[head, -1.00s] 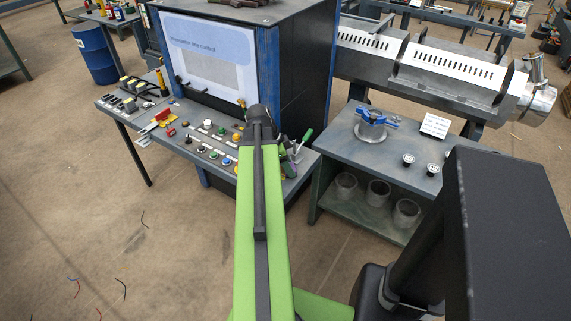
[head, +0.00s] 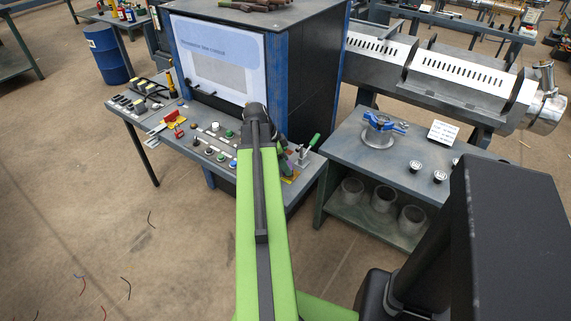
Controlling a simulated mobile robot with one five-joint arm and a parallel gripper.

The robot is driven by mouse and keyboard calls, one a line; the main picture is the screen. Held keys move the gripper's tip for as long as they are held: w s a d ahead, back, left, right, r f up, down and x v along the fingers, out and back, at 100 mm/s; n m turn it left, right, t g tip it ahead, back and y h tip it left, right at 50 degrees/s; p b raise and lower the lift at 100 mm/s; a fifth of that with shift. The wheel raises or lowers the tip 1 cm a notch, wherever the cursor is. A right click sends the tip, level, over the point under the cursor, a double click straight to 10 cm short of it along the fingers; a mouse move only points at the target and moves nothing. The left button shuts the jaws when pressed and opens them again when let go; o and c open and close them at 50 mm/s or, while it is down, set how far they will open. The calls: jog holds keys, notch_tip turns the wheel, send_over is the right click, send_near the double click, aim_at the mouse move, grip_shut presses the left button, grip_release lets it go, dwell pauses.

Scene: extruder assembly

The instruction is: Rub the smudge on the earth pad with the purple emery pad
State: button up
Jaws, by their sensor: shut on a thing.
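My gripper (head: 287,164) is mostly hidden behind my green arm, low over the right end of the control desk. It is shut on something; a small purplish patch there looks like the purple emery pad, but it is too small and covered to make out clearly. A small yellow-orange patch (head: 291,178) shows on the desk just below the gripper. I cannot tell whether this is the earth pad, and no smudge can be made out. Whether the held thing touches the desk is hidden.
A clamp with a green handle (head: 312,145) stands close right of my gripper. The control desk (head: 150,106) carries buttons and a red-handled tool (head: 177,121). A cabinet with a screen (head: 215,65) rises behind. A side table (head: 345,150) holds a blue-handled ring (head: 378,130).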

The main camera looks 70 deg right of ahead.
jog(key=shift+r+p, duration=2.35)
jog(key=shift+r, duration=0.4)
notch_tip(320, 180, up, 3)
jog(key=p, duration=0.3)
